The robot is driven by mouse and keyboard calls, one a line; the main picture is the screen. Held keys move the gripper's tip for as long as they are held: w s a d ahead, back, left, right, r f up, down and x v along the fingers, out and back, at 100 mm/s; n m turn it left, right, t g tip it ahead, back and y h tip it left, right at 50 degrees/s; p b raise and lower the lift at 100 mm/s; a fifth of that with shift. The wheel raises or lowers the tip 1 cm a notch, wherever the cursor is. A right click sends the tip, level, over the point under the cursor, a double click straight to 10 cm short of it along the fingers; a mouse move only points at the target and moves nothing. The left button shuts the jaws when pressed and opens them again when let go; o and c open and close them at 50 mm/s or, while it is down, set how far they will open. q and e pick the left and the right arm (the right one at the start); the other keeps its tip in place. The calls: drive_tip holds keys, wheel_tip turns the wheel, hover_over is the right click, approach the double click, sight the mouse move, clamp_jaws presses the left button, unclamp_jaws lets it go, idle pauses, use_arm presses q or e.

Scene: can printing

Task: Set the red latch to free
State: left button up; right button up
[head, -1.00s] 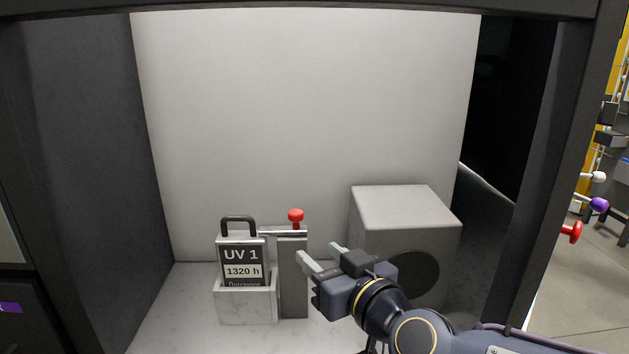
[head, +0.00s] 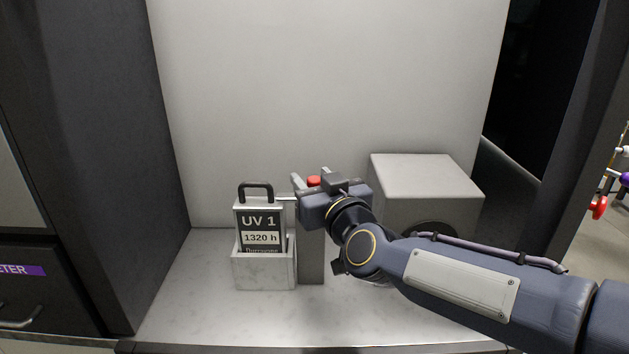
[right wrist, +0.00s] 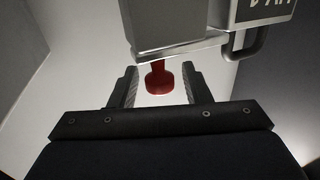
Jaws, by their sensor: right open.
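The red latch (head: 314,181) is a red knob at the top of a grey post (head: 311,258) inside the cabinet. In the head view my right gripper (head: 312,184) is at the knob and partly hides it. In the right wrist view the red latch (right wrist: 159,78) lies between the two open fingers of the gripper (right wrist: 161,88), with gaps on both sides. My left gripper does not show.
A UV 1 cartridge (head: 260,218) with a dark handle stands in a pale holder (head: 264,271) just left of the post. A grey box (head: 427,180) stands to the right, behind my arm. Dark cabinet walls close both sides.

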clamp_jaws()
drive_tip(key=d+b, duration=0.1)
drive_tip(key=d, duration=0.2)
drive_tip(key=shift+d, duration=0.15)
drive_tip(key=shift+c, duration=1.7)
unclamp_jaws()
drive_tip(key=o, duration=0.3)
drive_tip(key=shift+d, duration=0.2)
drive_tip(key=shift+o, duration=0.2)
drive_tip(key=shift+a, duration=0.1)
drive_tip(key=shift+s, duration=0.1)
